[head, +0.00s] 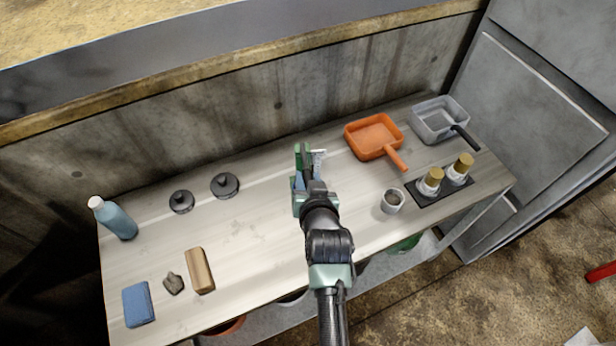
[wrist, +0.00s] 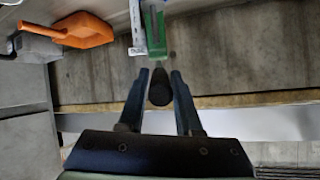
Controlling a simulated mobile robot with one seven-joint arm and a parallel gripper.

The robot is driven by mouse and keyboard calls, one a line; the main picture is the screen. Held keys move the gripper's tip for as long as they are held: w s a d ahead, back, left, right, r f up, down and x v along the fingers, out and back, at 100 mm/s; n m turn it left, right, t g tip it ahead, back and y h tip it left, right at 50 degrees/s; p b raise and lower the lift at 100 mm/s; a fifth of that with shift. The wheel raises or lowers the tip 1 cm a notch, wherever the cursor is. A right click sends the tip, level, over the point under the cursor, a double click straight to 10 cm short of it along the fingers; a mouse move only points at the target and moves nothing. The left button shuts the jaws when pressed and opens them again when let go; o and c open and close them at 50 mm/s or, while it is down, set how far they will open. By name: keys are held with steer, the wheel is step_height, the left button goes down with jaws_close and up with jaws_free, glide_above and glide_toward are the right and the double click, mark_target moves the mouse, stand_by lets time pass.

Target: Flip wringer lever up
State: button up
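The wringer shows as a green upright part (head: 299,155) at the back middle of the bench, and its green body is at the top of the wrist view (wrist: 155,30). A dark rounded knob (wrist: 160,88), apparently the lever's end, sticks out from it. My gripper (wrist: 158,76) is open, with one finger on each side of the knob. Narrow gaps show beside the knob, so the fingers do not look closed on it. In the head view my gripper (head: 306,180) is in front of the wringer and hides its lower part and the lever.
An orange dustpan-like tray (head: 366,141) and a grey one (head: 430,121) lie to the right. A metal cup (head: 392,200) and two gold-capped bottles on a black mat (head: 424,198) stand nearer. Two black discs (head: 225,185), a blue bottle (head: 117,221) and a wooden block (head: 200,270) are left.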

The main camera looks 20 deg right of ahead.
steer(key=o, duration=0.3)
steer(key=b+v, duration=0.1)
steer(key=v, duration=1.2)
steer(key=shift+b, duration=0.35)
